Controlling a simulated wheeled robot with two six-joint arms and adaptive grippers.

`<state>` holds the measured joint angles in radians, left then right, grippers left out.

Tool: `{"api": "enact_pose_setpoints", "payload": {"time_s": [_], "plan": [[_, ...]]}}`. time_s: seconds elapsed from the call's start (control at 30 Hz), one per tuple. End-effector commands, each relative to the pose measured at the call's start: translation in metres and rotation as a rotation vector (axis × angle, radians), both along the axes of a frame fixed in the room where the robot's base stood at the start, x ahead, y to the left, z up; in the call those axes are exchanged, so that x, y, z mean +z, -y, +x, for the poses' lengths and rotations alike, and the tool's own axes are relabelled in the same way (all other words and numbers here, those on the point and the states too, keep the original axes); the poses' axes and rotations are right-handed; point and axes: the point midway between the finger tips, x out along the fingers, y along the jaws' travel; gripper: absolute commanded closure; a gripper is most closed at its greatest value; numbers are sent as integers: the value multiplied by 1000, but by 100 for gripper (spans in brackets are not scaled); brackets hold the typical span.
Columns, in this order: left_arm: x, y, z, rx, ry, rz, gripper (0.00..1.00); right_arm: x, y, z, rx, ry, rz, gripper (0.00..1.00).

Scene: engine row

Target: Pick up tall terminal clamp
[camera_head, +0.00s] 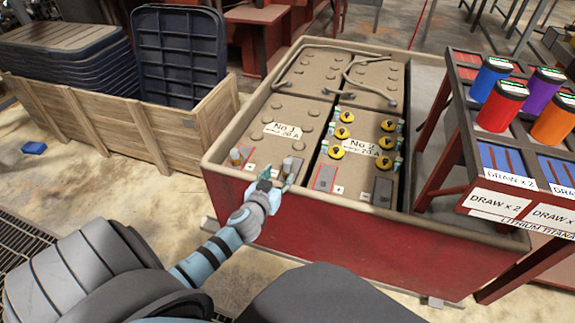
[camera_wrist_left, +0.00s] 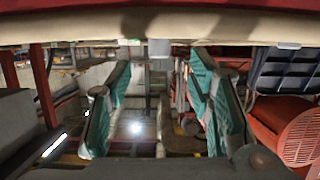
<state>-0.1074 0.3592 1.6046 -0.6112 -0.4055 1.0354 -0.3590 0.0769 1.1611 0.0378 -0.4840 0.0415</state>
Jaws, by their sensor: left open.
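Two small upright metal terminal pieces stand on the front corners of the battery marked No 1 (camera_head: 262,152). One terminal clamp (camera_head: 236,156) is at the left corner, the other terminal clamp (camera_head: 287,166) at the right corner. I cannot tell which is the tall one. My left gripper (camera_head: 277,181) is at the front rim of the red case, just in front of the right-hand piece. Its teal fingers are spread in the left wrist view (camera_wrist_left: 160,85), with no clearly held object between them. My right gripper is out of view.
The red battery case (camera_head: 350,238) has a raised rim. The No 2 battery (camera_head: 362,145) with yellow caps is beside No 1. A rack (camera_head: 510,204) with coloured canisters stands at the right. A wooden crate (camera_head: 100,135) with dark trays is at the left.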

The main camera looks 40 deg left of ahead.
Motion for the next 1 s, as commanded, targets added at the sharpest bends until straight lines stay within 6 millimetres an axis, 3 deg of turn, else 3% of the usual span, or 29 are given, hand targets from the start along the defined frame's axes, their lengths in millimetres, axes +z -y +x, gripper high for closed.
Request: {"api": "enact_pose_setpoints", "payload": {"time_s": [0.1,0.27,0.5,0.73,0.77,1.0], "plan": [[-10,-9,23,2,-1,0,53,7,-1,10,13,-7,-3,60],[-12,-14,40,1,-1,-1,53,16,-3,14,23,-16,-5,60],[-18,-27,79,2,-3,0,53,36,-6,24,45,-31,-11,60],[-17,-28,83,0,-3,0,53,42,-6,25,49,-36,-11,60],[-17,-28,83,0,-3,0,54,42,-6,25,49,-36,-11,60],[-17,-28,83,0,-4,0,93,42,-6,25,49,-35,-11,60]]}}
